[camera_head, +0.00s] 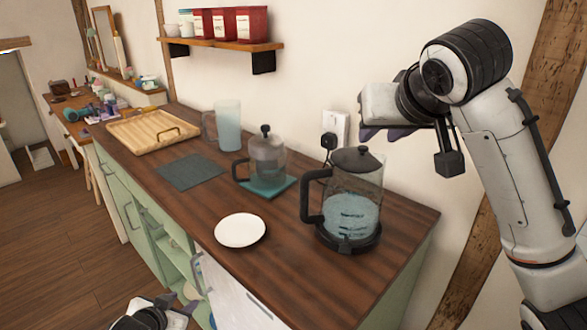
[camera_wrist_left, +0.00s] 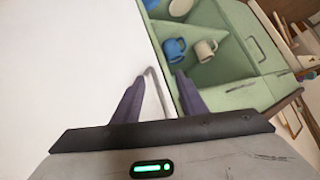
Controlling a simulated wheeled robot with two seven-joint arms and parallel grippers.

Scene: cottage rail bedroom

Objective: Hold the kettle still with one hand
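The glass kettle (camera_head: 352,212) with a black lid, black handle and water inside stands upright on its dark base near the counter's right end. My right gripper (camera_head: 385,133) is above the kettle, apart from it; its purple fingers are seen edge-on, so their opening is unclear. My left gripper (camera_head: 165,306) is low in front of the counter, far from the kettle. In the left wrist view its fingers (camera_wrist_left: 160,95) are spread, with a thin metal handle (camera_wrist_left: 154,84) of the white front showing between them. I cannot tell whether they touch it.
On the counter (camera_head: 300,265) are a white plate (camera_head: 240,230), a French press (camera_head: 266,160) on a teal mat, a pitcher (camera_head: 228,128), a dark mat (camera_head: 189,172) and a wooden tray (camera_head: 150,132). A shelf (camera_head: 225,44) hangs above. Open green shelving (camera_wrist_left: 215,75) holds mugs.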

